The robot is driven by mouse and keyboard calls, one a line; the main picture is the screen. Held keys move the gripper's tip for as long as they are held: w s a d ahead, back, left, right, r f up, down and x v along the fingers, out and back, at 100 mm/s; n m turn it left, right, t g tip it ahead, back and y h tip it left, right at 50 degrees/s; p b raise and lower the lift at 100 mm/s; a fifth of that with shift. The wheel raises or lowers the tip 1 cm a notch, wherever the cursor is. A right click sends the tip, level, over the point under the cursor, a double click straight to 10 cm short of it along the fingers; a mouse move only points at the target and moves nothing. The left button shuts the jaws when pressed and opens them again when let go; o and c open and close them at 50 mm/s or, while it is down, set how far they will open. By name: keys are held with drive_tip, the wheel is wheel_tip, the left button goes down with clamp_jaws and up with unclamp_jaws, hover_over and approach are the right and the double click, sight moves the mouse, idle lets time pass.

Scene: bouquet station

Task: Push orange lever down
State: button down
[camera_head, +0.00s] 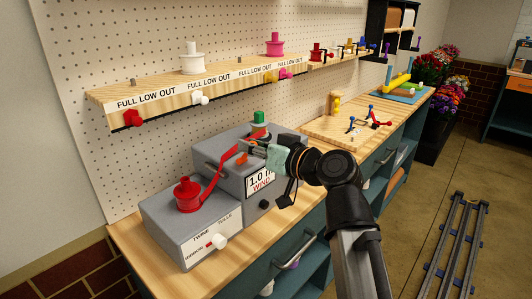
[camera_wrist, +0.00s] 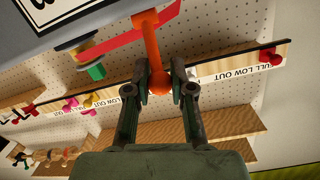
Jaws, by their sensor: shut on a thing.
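The orange lever (camera_wrist: 152,45) shows in the wrist view as a rod with a ball at its end, running up to the grey machine at the top of that picture. My gripper (camera_wrist: 161,80) is shut on it, with a finger on each side of the ball end. In the head view my gripper (camera_head: 248,148) is over the front of the grey winding machine (camera_head: 218,174), and an orange part of the lever (camera_head: 241,157) shows beside the fingers. The fingers partly hide the lever there.
A red spool (camera_head: 187,195) stands on the grey box at left, with a red ribbon (camera_head: 214,174) running to the machine. A green-topped post (camera_head: 259,118) stands behind. A shelf (camera_head: 190,84) with spools is above. A wooden board (camera_head: 345,133) lies to the right.

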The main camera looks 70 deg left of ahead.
idle(0.4)
drive_tip(key=c, duration=1)
unclamp_jaws()
drive_tip(key=v, duration=1.2)
